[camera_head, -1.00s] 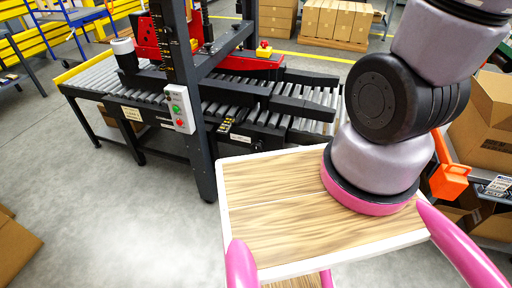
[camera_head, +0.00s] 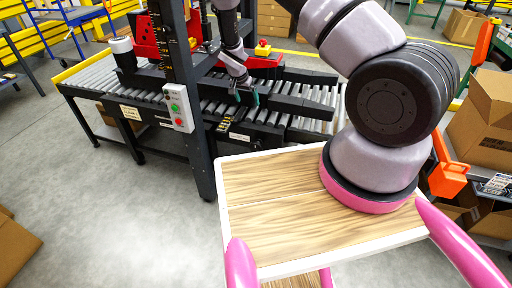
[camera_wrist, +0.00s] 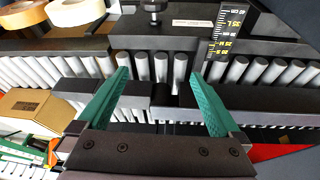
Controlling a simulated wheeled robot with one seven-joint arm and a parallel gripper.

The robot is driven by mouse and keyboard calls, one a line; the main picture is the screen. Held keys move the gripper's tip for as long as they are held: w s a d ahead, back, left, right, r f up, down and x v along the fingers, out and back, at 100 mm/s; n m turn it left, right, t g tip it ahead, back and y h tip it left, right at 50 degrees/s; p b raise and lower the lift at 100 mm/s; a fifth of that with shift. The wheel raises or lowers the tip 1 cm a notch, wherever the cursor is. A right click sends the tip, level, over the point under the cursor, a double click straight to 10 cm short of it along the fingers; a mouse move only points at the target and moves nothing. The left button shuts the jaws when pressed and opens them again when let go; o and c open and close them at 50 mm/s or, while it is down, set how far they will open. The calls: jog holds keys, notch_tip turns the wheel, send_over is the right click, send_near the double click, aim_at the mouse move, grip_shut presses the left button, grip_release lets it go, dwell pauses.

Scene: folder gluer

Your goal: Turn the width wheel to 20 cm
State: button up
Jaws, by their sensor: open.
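My gripper (camera_head: 247,97) hangs over the roller conveyor of the folder gluer (camera_head: 290,104), beside the black upright post. Its teal fingers are apart with nothing between them, and they also show in the wrist view (camera_wrist: 158,76). Beyond them in the wrist view are a black rail, rollers and a small black knob on a silver stem (camera_wrist: 154,9); I cannot tell whether this is the width wheel. A black scale with yellow marks (camera_wrist: 228,32) stands right of the knob; its reading against a pointer is unclear. No wheel can be made out for certain in the head view.
A control box with green and red buttons (camera_head: 178,107) is on the post (camera_head: 182,70). A wooden-topped surface (camera_head: 270,205) lies in front. Cardboard boxes (camera_head: 486,115) stand at the right. Tape rolls (camera_wrist: 75,9) show in the wrist view.

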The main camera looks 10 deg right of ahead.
jog(key=n+h, duration=0.1)
send_near(256, 147)
jog(key=w, duration=0.1)
jog(key=x, duration=1.1)
jog(key=shift+w+f, duration=0.1)
jog(key=shift+f, duration=0.2)
jog(key=shift+c, duration=0.3)
jog(key=c, duration=1)
